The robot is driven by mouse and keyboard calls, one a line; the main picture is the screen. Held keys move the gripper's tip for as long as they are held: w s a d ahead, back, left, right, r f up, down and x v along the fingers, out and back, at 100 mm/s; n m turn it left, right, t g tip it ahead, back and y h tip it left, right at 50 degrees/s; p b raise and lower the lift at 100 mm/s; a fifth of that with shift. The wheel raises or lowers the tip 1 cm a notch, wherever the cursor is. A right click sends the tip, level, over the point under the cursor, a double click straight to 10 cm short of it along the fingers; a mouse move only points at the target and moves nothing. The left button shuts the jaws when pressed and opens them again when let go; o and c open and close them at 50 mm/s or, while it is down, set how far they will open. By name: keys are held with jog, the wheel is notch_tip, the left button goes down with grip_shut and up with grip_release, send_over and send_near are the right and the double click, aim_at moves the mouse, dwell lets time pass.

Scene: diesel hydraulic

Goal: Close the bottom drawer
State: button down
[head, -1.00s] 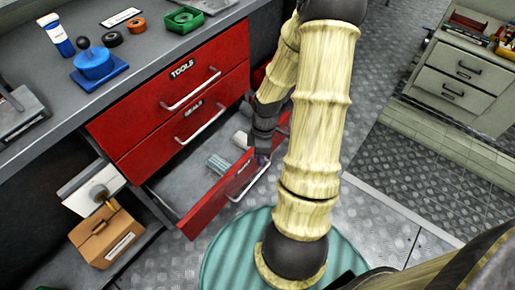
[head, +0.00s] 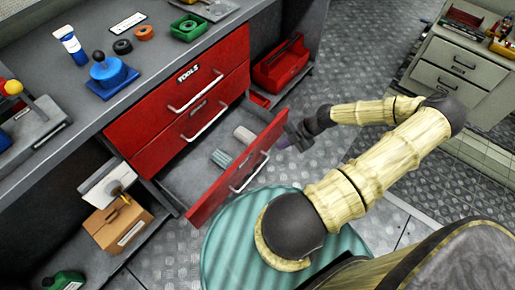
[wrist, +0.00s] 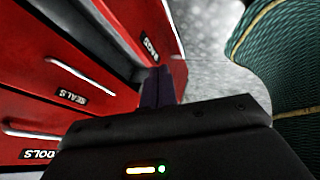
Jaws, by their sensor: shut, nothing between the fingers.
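The bottom drawer (head: 222,198) is pulled out below two closed red drawers, and its inside shows. Its front has a pale bar handle (head: 250,172). A green ribbed item (head: 221,158) and a pale item (head: 244,134) lie inside. My gripper (head: 285,143) is shut and empty, at the right end of the drawer front on its outer side. I cannot tell whether it touches the front. In the wrist view, the purple fingers (wrist: 160,88) point up beside the red bottom drawer front (wrist: 115,25), with its label partly showing.
The workbench top (head: 60,115) holds a blue joystick-like part (head: 108,72) and a green tray (head: 189,27). A red toolbox (head: 281,64) stands right of the drawers. A cardboard box (head: 117,222) sits on the lower shelf at left. Grey drawers (head: 450,75) stand at the far right.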

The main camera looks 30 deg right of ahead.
jog(key=b, duration=0.2)
send_near(250, 155)
jog(key=x, duration=0.4)
jog(key=shift+w+a+f, duration=0.1)
jog(key=shift+a+f, duration=0.15)
jog(key=shift+a, duration=0.05)
dwell(0.4)
